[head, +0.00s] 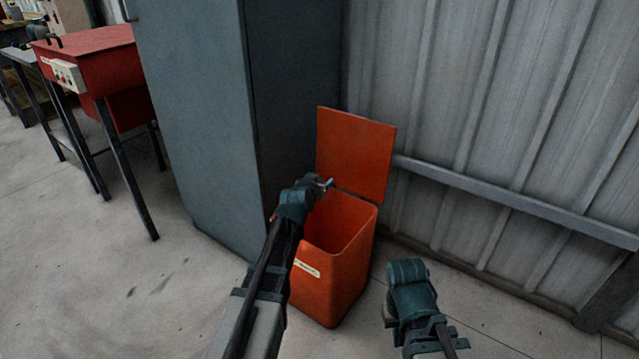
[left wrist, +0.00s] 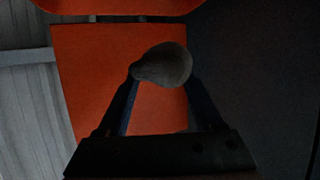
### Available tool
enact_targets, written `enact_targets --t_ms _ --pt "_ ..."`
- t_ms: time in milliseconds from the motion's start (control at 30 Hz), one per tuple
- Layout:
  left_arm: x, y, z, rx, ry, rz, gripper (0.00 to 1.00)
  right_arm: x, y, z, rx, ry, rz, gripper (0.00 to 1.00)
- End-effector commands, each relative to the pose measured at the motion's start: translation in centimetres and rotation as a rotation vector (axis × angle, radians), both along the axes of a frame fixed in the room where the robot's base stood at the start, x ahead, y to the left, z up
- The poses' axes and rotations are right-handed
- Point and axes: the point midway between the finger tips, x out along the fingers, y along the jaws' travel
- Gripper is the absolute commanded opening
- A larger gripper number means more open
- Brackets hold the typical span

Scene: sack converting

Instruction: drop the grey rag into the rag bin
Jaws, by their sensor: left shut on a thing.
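The rag bin (head: 335,285) is an orange box with a pale label, standing on the floor with its lid (head: 355,150) raised at the back. My left gripper (head: 327,184) is above the bin's open top, in front of the lid. In the left wrist view my left gripper (left wrist: 160,75) is shut on the grey rag (left wrist: 165,64), a rounded bundle between the fingertips, with the orange lid (left wrist: 90,80) behind it. In the head view I cannot make out the rag. My right gripper (head: 405,275) is right of the bin; its fingers are hidden.
A tall grey cabinet (head: 190,110) stands close left of the bin. A corrugated wall (head: 500,110) with a horizontal rail (head: 520,198) is behind. A red machine on dark legs (head: 95,65) is at far left. The floor at left is clear.

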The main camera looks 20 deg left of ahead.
Motion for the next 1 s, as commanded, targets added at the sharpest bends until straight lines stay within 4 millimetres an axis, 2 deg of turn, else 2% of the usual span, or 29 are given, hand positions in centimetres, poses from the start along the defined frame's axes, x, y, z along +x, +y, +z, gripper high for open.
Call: enact_targets --t_ms 33,333,700,733,900,1000 --pt "0.0 0.0 -1.0 0.000 0.000 0.000 0.12 0.0 0.0 -1.0 0.000 0.000 -0.001 0.00" --pt "0.0 0.0 -4.4 0.000 0.000 0.000 0.12 0.0 0.0 -4.4 0.001 -0.002 -0.003 0.00" --pt "0.0 0.0 -4.7 0.000 0.000 0.000 0.12 0.1 0.0 -4.7 0.001 -0.003 -0.002 0.00" --pt "0.0 0.0 -4.7 0.000 0.000 0.000 0.69 0.1 0.0 -4.7 0.001 -0.003 -0.002 0.00" --pt "0.0 0.0 -4.7 0.000 0.000 0.000 1.00 0.1 0.0 -4.7 0.001 -0.003 -0.002 0.00" --pt "0.0 0.0 -4.7 0.000 0.000 0.000 1.00 0.1 0.0 -4.7 0.001 -0.003 -0.002 0.00"
